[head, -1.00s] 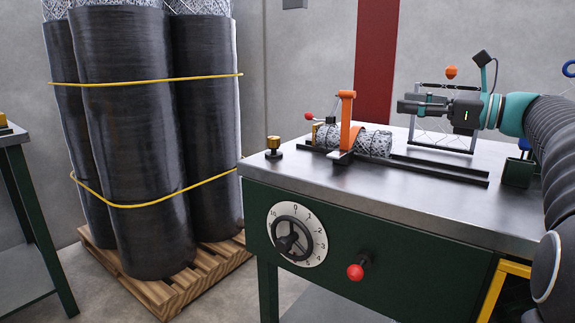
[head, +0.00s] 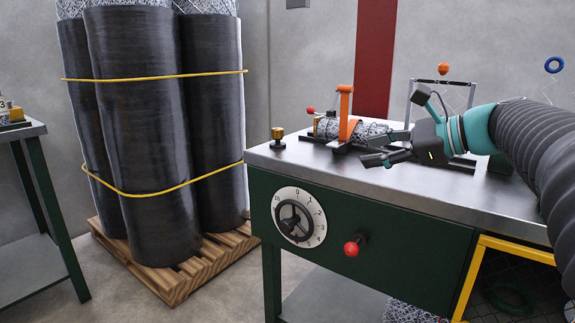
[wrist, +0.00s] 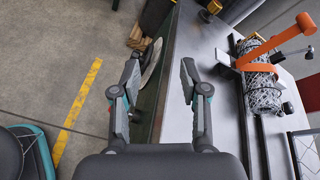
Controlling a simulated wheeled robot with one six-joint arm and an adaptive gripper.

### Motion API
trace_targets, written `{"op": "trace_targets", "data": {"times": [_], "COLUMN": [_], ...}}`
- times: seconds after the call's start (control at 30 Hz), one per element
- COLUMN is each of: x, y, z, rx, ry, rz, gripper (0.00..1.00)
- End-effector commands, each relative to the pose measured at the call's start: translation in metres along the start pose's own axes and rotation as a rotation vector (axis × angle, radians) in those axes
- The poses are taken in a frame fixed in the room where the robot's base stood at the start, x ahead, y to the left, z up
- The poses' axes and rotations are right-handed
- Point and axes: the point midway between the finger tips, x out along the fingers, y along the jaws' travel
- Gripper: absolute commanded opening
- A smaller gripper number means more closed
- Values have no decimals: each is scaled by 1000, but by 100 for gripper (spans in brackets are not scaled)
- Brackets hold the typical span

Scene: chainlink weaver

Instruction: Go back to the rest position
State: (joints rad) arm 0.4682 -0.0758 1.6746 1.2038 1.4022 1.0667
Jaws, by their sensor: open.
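My gripper (head: 378,148) is open and empty above the metal top of the green workbench (head: 400,192). In the wrist view my gripper (wrist: 157,85) points down past the bench's front edge, with its fingers spread and nothing between them. A roll of wire mesh (head: 372,131) lies on the bench under an orange clamp arm (head: 346,115), behind my gripper. The roll also shows in the wrist view (wrist: 262,85), to the right of the fingers and apart from them.
A dial with a handwheel (head: 299,218) and a red knob (head: 351,248) stick out of the bench front. Wrapped black rolls (head: 140,140) stand on a wooden pallet (head: 175,280) at left. A second table (head: 22,131) is at far left. Floor between is clear.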

Motion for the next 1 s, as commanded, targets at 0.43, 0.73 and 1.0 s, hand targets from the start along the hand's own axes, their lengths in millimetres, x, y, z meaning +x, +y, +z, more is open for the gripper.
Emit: {"op": "trace_targets", "data": {"times": [0.43, 0.73, 1.0], "x": [11, -23, -31], "y": [220, 307, 320], "z": [-72, -133, -148], "rx": [-924, -1595, -1759], "ry": [458, 574, 583], "rz": [469, 844, 943], "gripper": [44, 44, 44]}}
